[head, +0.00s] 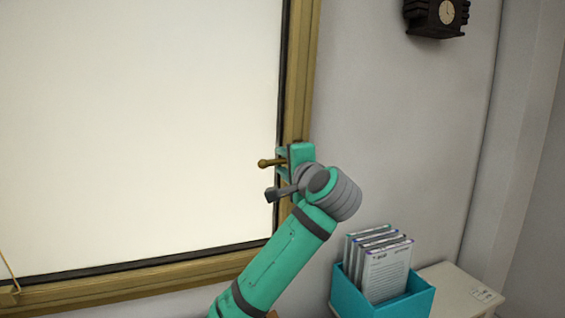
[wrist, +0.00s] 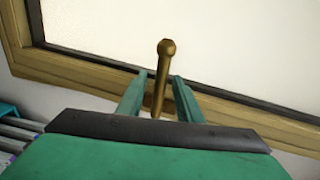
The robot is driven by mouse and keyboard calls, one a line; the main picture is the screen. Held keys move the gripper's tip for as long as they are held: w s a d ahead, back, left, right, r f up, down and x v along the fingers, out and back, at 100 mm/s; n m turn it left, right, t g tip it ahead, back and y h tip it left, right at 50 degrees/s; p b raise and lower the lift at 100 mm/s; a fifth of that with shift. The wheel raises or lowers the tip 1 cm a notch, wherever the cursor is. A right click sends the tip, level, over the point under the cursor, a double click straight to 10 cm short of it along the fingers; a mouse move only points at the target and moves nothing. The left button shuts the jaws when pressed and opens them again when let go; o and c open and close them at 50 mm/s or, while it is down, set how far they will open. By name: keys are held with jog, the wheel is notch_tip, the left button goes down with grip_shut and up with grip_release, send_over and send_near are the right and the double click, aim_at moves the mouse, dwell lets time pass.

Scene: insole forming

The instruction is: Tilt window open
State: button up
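The window (head: 140,120) has a large bright pane in a golden-brown wooden frame (head: 300,60). It looks shut, with no gap seen at the frame. Its brass handle (head: 265,163) sticks out to the left, roughly level, at the right side of the frame. My gripper (head: 282,164) is at the handle. In the wrist view the handle (wrist: 164,58) stands between my two fingers (wrist: 160,77), its knob end beyond the fingertips. The fingers are apart, with a small gap seen on each side of the handle. The handle's base is hidden by my gripper.
A teal box (head: 385,297) holding several upright documents stands at lower right, beside a pale surface (head: 455,285). A dark clock (head: 437,16) hangs on the wall at upper right. The wall (head: 410,130) right of the window is bare below the clock.

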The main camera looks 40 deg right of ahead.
jog(key=v, duration=1)
dwell(0.3)
